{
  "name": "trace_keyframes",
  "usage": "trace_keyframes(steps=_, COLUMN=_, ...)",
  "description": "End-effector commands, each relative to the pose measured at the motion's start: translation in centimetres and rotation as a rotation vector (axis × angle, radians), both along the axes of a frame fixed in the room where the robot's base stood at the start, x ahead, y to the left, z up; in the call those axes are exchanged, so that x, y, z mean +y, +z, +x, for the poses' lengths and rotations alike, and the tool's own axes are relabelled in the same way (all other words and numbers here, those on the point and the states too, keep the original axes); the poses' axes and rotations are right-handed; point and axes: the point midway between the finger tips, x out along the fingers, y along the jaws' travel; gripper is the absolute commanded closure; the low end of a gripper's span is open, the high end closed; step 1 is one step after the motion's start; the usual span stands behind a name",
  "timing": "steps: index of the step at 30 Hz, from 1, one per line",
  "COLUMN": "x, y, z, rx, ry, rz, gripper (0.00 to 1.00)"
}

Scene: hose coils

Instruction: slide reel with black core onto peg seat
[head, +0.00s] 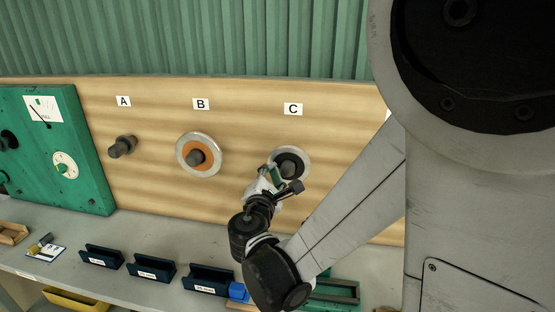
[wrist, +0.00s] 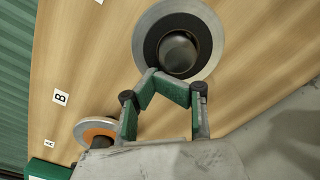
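The reel with the black core (head: 301,158) hangs around the peg at C (head: 289,169), with a grey outer ring. In the wrist view the same reel (wrist: 150,45) fills the upper middle, and the dark rounded peg end (wrist: 178,53) sticks out through its core. How deep the reel sits on the peg is hidden. My gripper (wrist: 152,75) is in front of the reel's lower left part. Its green-padded fingers are bent in and their tips meet, with nothing seen between them. I cannot tell whether the tips touch the reel. In the head view my gripper (head: 272,177) hides the reel's lower left edge.
A reel with an orange core (head: 186,143) hangs on the peg at B. The peg at A (head: 122,147) is bare. A green panel with gauges (head: 60,130) stands at left. Several dark blue bins (head: 151,270) line the grey bench (head: 150,235) below the wooden board (head: 240,120).

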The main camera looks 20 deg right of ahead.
Motion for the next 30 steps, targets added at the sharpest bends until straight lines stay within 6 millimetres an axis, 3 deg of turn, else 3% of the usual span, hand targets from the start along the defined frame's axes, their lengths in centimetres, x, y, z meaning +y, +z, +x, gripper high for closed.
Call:
trace_keyframes(steps=18, x=2.0, y=0.0, z=-3.6, rx=-0.001, ry=0.001, rz=0.000, gripper=1.00)
trace_keyframes(steps=30, x=2.3, y=0.0, z=-4.0, rx=0.000, ry=0.001, rz=0.000, gripper=1.00)
